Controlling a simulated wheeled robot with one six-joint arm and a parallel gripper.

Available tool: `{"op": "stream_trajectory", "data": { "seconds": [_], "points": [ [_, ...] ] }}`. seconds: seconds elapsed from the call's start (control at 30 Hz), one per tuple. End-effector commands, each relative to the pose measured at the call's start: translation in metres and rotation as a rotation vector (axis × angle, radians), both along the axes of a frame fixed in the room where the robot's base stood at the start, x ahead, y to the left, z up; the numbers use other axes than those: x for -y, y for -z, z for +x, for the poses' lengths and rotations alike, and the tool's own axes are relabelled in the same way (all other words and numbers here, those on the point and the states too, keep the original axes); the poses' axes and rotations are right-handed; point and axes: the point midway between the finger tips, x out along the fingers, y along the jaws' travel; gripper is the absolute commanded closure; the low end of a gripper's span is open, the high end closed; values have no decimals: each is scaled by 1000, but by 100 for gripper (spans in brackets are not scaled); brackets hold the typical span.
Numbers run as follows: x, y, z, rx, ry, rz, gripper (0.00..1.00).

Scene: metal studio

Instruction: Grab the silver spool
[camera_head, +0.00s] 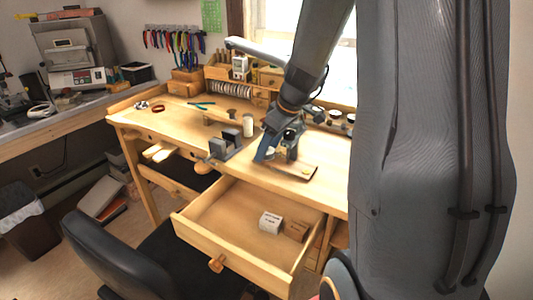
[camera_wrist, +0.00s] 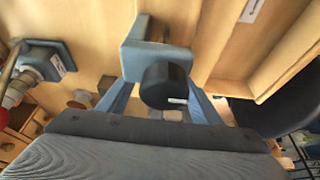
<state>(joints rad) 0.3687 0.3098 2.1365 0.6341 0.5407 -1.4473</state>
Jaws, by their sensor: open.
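I cannot pick out the silver spool for certain. A pale upright cylinder (camera_head: 248,126) stands on the bench left of my gripper, and it may be the spool. My gripper (camera_head: 277,150) is low over the front right of the bench, open. In the wrist view its two blue-grey fingers (camera_wrist: 160,98) stand apart. A black cylinder (camera_wrist: 165,85) and a grey-blue block (camera_wrist: 155,58) are in front of them and hide part of the space between. I see nothing clearly held.
A grey vise-like block (camera_head: 225,145) stands near the wooden bench's front edge. The drawer (camera_head: 225,215) is pulled out and holds a white box (camera_head: 270,222) and a brown box (camera_head: 296,230). A black chair (camera_head: 115,250) is in front. The bench's left part is mostly clear.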

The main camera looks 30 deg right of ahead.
Motion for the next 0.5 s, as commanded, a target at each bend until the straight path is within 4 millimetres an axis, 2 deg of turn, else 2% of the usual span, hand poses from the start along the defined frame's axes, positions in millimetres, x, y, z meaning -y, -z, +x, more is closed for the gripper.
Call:
{"op": "stream_trajectory", "data": {
  "seconds": [0.03,0.27,0.3,0.5],
  "points": [
    [0,0,0,0,0,0,44],
    [0,0,0,0,1,0,83],
    [0,0,0,0,1,0,85],
    [0,-1,0,0,1,0,86]
  ]
}}
